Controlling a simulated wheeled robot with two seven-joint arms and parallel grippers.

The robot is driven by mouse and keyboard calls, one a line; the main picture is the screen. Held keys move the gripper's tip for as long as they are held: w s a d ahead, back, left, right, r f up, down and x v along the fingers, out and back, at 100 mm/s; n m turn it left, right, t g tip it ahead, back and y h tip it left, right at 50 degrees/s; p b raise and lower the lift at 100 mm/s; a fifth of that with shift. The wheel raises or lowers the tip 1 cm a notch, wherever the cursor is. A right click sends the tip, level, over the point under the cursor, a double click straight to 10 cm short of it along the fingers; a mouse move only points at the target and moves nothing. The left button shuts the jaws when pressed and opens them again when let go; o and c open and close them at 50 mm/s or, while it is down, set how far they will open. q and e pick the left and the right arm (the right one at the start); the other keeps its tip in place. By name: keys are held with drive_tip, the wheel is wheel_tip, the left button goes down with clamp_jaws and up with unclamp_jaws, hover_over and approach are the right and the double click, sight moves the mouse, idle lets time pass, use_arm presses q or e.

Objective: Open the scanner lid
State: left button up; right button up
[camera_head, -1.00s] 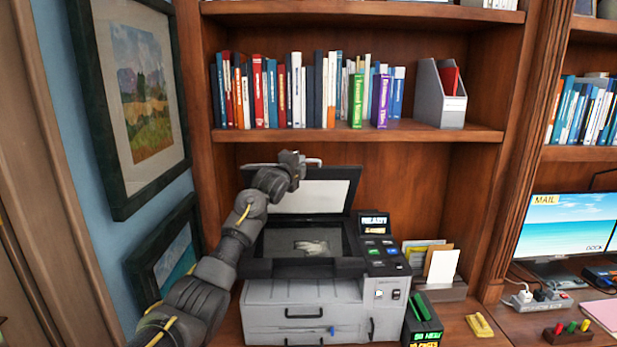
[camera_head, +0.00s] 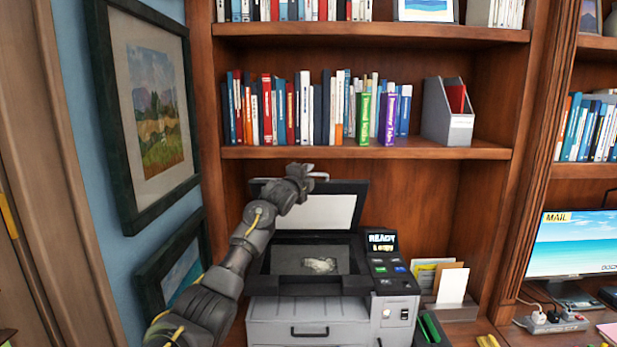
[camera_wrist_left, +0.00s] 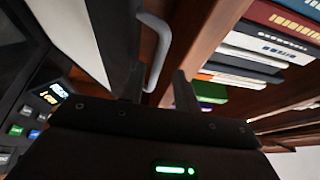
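The scanner (camera_head: 310,312) stands on the desk inside the bookcase. Its lid (camera_head: 330,208) is raised steeply, white underside toward me, leaving the glass bed uncovered with a pale, crumpled-looking item (camera_head: 320,265) on it. My left gripper (camera_head: 306,178) is at the lid's top edge, beside the light grey handle (camera_head: 319,175). In the left wrist view, the handle (camera_wrist_left: 157,50) shows between the two dark fingers of my left gripper (camera_wrist_left: 158,88), which stand apart with a gap around it. Whether a finger touches the handle is not clear. My right gripper is not in view.
A shelf (camera_head: 365,152) with books and a grey file holder (camera_head: 447,112) is above the lid. Framed pictures (camera_head: 158,100) hang on the left wall close to my left arm. A paper holder (camera_head: 455,313) stands right of the scanner, and a monitor (camera_head: 570,245) farther right.

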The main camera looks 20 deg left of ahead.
use_arm(q)
drive_tip(key=s+b, duration=0.5)
drive_tip(key=s, duration=0.6)
drive_tip(key=shift+f, duration=0.2)
drive_tip(key=shift+w, duration=0.1)
drive_tip(key=shift+w+r+p, duration=0.1)
drive_tip(key=shift+w+p, duration=2.45)
drive_tip(key=shift+w, duration=2.9)
drive_tip(key=shift+s+a, duration=0.1)
drive_tip(key=shift+s, duration=0.05)
